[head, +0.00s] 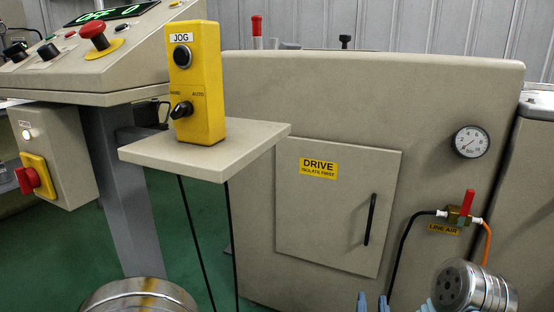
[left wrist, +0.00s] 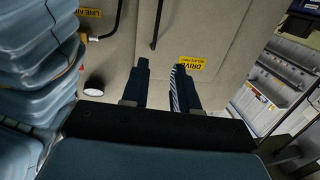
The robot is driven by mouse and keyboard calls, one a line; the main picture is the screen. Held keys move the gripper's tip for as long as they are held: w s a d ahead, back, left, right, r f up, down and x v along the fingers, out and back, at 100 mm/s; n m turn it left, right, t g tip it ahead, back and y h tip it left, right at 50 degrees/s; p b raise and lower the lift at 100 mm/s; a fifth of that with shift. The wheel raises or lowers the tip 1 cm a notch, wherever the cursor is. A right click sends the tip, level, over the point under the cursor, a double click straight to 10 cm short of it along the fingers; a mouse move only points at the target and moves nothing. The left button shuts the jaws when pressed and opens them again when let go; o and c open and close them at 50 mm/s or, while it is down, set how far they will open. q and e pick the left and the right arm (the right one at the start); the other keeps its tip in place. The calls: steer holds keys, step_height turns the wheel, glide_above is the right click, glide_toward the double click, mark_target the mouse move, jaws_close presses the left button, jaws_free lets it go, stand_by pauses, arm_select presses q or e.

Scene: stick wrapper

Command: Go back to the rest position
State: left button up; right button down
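I cannot make out my right gripper in either view.
The beige machine (head: 250,90) has a drive door (head: 340,230), a gauge (head: 470,142) and a red-handled air valve (head: 462,210) at right. A yellow jog box (head: 198,85) stands on a small shelf (head: 150,157). A control console (head: 110,72) is at left. Green floor shows below.

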arm_select(q)
steer(key=w+a+f+n+g+y+p, duration=0.1)
steer(key=w+a+f+g+p, duration=0.2)
steer(key=a+f, duration=0.5)
steer(key=w+a+f+g+p, duration=0.1)
steer(key=w+a+f+g, duration=0.3)
steer(key=f, duration=0.6)
steer(key=s+a+f+n+g+p, duration=0.2)
steer(key=s+a+f+g, duration=0.15)
steer(key=a+f, duration=0.6)
steer(key=s+a+f+n+g, duration=0.1)
steer(key=s+a+f+g, duration=0.1)
steer(key=s, duration=0.4)
steer(key=s+a+f+g+h+p, duration=0.1)
steer(key=s+a+f+g, duration=0.2)
steer(key=s+a+f, duration=0.1)
steer(key=shift+s+a+n+g, duration=0.4)
steer(key=shift+s+a, duration=0.3)
steer(key=shift+s, duration=0.3)
